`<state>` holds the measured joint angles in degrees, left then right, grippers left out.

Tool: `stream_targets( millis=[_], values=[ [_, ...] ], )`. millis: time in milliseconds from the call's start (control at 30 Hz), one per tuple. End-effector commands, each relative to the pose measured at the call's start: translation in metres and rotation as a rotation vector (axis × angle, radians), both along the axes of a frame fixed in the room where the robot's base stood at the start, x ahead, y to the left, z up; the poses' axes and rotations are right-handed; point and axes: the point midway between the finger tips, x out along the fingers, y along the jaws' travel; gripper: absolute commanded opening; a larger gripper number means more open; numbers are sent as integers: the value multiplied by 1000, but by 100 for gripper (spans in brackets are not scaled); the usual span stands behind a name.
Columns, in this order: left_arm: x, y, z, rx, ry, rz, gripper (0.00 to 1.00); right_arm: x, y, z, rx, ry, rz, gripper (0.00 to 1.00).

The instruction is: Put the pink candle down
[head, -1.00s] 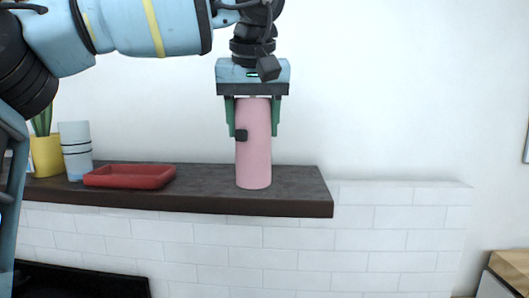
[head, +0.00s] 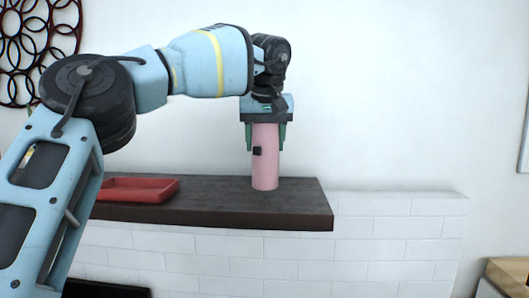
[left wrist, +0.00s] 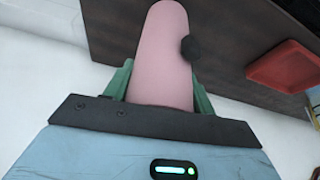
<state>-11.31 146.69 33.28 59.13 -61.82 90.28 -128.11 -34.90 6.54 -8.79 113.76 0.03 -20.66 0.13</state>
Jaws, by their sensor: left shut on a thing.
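The pink candle (head: 265,170) is an upright pink cylinder with a small dark square on its side. It is at the right part of the dark shelf (head: 215,208), with its base at or just above the shelf top; contact is hard to tell. My left gripper (head: 265,140) is shut on the candle's upper part from above, its green fingers on either side. In the left wrist view, the candle (left wrist: 162,60) lies between the green fingers (left wrist: 160,90). My right gripper is not in view.
A red tray (head: 142,189) sits on the shelf left of the candle and also shows in the left wrist view (left wrist: 284,68). The shelf ends just right of the candle. A white brick wall (head: 400,235) is below, and a wooden-topped cabinet (head: 510,272) is at the lower right.

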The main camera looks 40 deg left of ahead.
Motion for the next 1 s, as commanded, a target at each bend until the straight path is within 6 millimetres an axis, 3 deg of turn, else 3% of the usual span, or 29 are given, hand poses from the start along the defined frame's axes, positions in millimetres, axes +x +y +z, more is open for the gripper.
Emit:
stream_targets(
  millis=[267, 700, 733, 867, 1000],
  values=[
    [-1, 0, -26, -1, -1, 2, 30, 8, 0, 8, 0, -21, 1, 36],
    [0, 0, -33, 0, 0, 1, 30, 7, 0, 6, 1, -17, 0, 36],
    [0, 0, -33, -1, -1, 2, 58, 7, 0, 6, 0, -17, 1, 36],
    [0, 0, -33, -1, -1, 2, 75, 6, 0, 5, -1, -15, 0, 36],
    [0, 0, -33, -1, -1, 2, 77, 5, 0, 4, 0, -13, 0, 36]
  ],
)
